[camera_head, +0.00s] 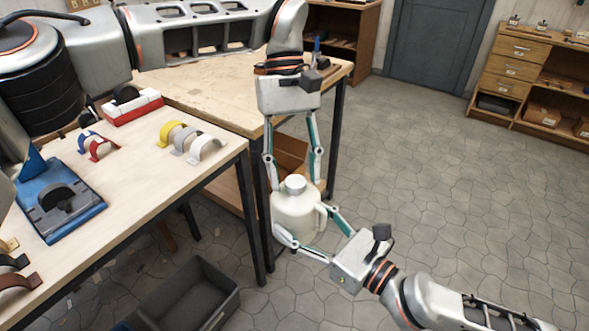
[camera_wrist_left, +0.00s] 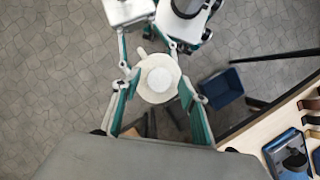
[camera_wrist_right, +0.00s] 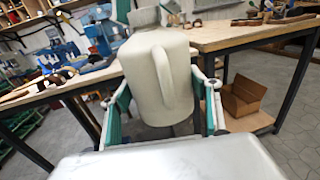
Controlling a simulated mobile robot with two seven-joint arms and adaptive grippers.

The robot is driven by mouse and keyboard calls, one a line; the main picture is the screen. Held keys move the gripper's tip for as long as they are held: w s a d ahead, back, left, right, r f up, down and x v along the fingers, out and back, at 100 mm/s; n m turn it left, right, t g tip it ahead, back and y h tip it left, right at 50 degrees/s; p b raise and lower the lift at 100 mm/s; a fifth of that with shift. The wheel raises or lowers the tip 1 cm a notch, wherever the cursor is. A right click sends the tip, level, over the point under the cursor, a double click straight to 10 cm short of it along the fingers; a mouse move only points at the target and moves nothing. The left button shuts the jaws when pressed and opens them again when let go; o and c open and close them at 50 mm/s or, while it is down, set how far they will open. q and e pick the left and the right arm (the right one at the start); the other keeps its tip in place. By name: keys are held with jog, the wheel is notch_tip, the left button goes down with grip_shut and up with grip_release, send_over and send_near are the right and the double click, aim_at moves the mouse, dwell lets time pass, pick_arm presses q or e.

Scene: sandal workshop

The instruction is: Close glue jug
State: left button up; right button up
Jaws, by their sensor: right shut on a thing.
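The cream glue jug (camera_head: 298,216) is held upright in the air beside the workbench, with a pale cap (camera_head: 294,184) seated on its top. My right gripper (camera_head: 305,240) is shut on the jug's body from the lower right. The jug's handle (camera_wrist_right: 162,75) faces the right wrist camera. My left gripper (camera_head: 293,178) points down over the jug, open, with its fingers apart on either side of the cap. In the left wrist view the cap (camera_wrist_left: 159,79) lies between the fingers with gaps at both sides. Whether the cap is fully tightened cannot be told.
The workbench (camera_head: 215,165) at left holds colored straps (camera_head: 185,140), a red-and-white block (camera_head: 132,107) and a blue fixture (camera_head: 60,205). A dark bin (camera_head: 190,292) sits on the floor below. A cardboard box (camera_wrist_right: 243,96) rests on the bench's lower shelf. Floor to the right is open.

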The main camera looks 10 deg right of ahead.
pick_arm(q)
jog(key=shift+r, duration=2.25)
jog(key=shift+n, duration=0.3)
jog(key=shift+c, duration=0.4)
